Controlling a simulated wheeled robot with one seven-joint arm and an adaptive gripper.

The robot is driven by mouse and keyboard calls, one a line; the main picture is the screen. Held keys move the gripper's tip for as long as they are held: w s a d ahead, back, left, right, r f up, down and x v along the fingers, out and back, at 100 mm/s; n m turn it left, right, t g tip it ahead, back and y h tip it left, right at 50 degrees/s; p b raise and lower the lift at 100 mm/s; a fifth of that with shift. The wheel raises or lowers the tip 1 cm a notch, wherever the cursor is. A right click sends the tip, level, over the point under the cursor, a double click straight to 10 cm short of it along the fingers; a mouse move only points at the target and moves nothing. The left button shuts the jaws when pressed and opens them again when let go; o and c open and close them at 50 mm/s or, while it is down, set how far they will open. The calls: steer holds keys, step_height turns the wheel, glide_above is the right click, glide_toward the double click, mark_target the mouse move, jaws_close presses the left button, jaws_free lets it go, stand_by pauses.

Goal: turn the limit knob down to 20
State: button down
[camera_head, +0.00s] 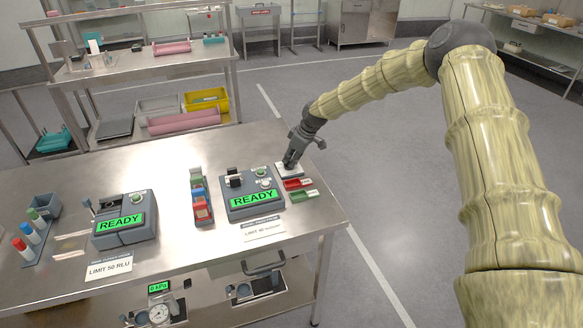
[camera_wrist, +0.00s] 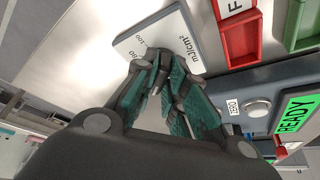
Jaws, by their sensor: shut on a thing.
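The limit dial's white plate (camera_wrist: 184,38) reads mJ/cm², with the marks 80 and 100 showing at its left edge in the wrist view. In the head view the plate (camera_head: 295,174) lies at the right of the table's instruments. My gripper (camera_wrist: 163,62) is over the plate with its green-padded fingers closed together on the knob. It also shows in the head view (camera_head: 290,161), reaching down from the right. The fingers hide the knob, its pointer and the other marks, so I cannot tell its setting.
A grey meter (camera_head: 253,198) with a green READY screen stands left of the dial. Red (camera_head: 297,184) and green (camera_head: 302,196) trays lie close in front. A card (camera_head: 263,230) with LIMIT lettering lies before the meter. Another READY meter (camera_head: 124,220) stands farther left.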

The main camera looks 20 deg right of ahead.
steer(key=n+b, duration=0.1)
steer(key=n+g+b, duration=0.1)
steer(key=n+b, duration=0.1)
steer(key=n+y+b, duration=0.1)
steer(key=shift+w+d+f, duration=0.2)
steer(key=shift+f, duration=0.05)
steer(key=shift+w+r+n+g+b, duration=0.15)
steer(key=shift+n+g+b, duration=0.65)
steer(key=shift+n+b, duration=0.65)
steer(key=shift+n, duration=0.35)
steer(key=c, duration=1.5)
jaws_free()
steer(key=shift+o, duration=0.2)
steer(key=shift+r, duration=0.1)
steer(key=v, duration=1.1)
steer(key=shift+d+r, duration=0.3)
steer(key=shift+d, duration=0.1)
